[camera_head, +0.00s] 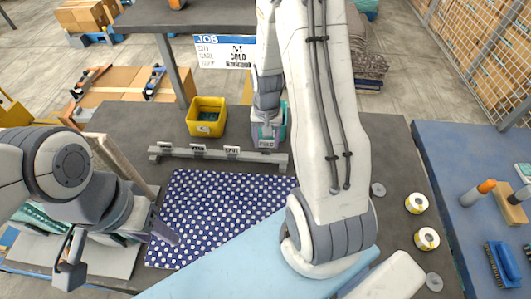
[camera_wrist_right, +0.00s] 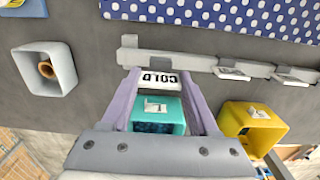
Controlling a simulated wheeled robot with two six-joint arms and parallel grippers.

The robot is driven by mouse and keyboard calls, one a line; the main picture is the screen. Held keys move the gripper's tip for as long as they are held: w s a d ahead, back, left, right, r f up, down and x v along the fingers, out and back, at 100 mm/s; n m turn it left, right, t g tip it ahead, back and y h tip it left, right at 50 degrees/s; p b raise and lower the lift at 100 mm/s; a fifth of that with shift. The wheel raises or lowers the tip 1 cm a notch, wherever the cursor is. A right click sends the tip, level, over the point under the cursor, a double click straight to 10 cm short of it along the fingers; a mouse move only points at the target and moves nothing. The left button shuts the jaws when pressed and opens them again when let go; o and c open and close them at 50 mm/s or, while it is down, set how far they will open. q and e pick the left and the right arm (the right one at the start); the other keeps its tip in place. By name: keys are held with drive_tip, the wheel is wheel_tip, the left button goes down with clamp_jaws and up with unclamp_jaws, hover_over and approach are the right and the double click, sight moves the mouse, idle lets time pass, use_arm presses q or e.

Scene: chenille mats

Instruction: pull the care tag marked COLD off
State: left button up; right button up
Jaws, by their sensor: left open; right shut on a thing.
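The white COLD tag (camera_wrist_right: 160,78) is between the fingertips of my right gripper (camera_wrist_right: 159,76), which is shut on it. The tag is at the near edge of the grey rail (camera_wrist_right: 205,63); I cannot tell whether it still touches it. In the head view my right gripper (camera_head: 267,142) is at the right end of the rail (camera_head: 185,156), and the tag is hidden. Other tags (camera_head: 197,149) sit along the rail. My left gripper (camera_head: 120,257) is open and empty near the left edge of the dotted blue mat (camera_head: 220,210).
A yellow bin (camera_head: 207,118) stands behind the rail. A teal bin (camera_wrist_right: 155,112) stands below the held tag in the wrist view, beside a grey bin (camera_wrist_right: 45,68). A JOB board (camera_head: 224,50) reading COLD stands behind. Rolls (camera_head: 417,203) lie at the right.

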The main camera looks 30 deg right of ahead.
drive_tip(key=shift+r+p, duration=2.7)
drive_tip(key=shift+r, duration=0.55)
drive_tip(key=shift+f, duration=0.1)
